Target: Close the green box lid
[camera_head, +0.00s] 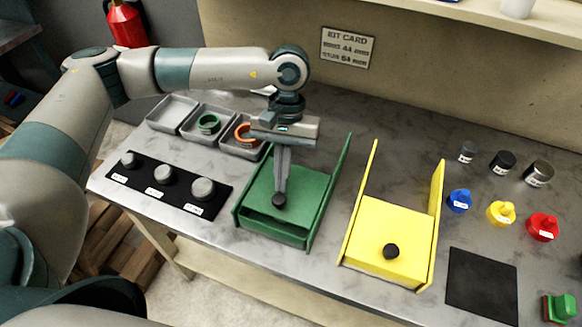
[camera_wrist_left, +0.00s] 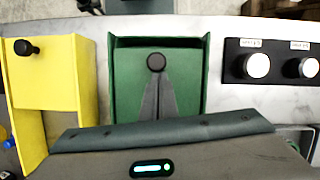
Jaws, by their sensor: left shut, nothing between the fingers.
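The green box (camera_head: 290,197) stands on the grey bench, left of the yellow box. Its green lid panel carries a black knob (camera_head: 279,200) near the front, and a dark gap shows between the panel and the box's front wall. My left gripper (camera_head: 281,190) points down over the green box with its fingers together and empty, the tips at or just behind the knob. In the left wrist view the fingertips (camera_wrist_left: 157,80) lie right beside the black knob (camera_wrist_left: 156,62); I cannot tell whether they touch it. My right gripper is not in view.
The yellow box (camera_head: 388,238) with its own black knob stands close on the right. A black strip with several grey knobs (camera_head: 165,178) lies on the left. Grey trays (camera_head: 172,113) with green and orange rings stand behind. Coloured weights and a black mat (camera_head: 482,285) are at right.

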